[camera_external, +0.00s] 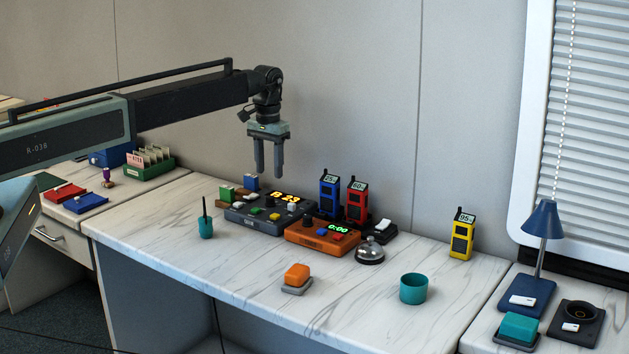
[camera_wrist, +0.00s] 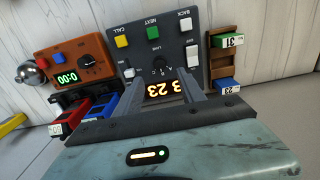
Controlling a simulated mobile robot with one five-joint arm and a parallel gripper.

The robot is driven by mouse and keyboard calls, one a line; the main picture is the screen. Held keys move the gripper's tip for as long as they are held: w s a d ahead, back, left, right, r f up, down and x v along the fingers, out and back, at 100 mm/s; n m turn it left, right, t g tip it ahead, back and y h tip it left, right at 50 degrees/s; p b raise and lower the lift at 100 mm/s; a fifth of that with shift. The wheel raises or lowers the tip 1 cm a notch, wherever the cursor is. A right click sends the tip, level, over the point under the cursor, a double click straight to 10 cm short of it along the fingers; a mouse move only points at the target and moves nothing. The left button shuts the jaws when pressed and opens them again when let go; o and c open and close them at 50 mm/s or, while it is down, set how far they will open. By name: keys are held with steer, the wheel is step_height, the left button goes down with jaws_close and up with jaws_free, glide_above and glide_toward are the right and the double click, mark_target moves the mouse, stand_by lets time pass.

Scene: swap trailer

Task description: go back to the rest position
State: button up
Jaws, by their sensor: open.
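My gripper (camera_external: 269,172) is open and empty. In the external view it hangs fingers down in the air above the grey control box (camera_external: 262,213) on the marble-topped counter (camera_external: 160,237). In the wrist view my gripper (camera_wrist: 177,85) spans the lower middle, with its fingers in front of the same grey box (camera_wrist: 165,45) and partly over its lit display. My arm reaches in from the left of the external view, raised above the counter.
An orange timer box (camera_external: 322,239), blue (camera_external: 329,195) and red (camera_external: 356,200) handsets and a bell (camera_external: 370,252) stand right of the grey box. A teal cup (camera_external: 413,288), orange block (camera_external: 297,275) and yellow handset (camera_external: 461,235) stand apart.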

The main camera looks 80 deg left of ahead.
steer(key=shift+f, duration=0.1)
steer(key=w+d+m, duration=0.2)
steer(key=w+d, duration=0.4)
steer(key=d, duration=0.5)
steer(key=s+d+m, duration=0.2)
steer(key=d+m, duration=0.1)
steer(key=d, duration=2)
steer(key=s+d+m, duration=0.4)
steer(key=s+d, duration=1.3)
steer(key=shift+d, duration=0.2)
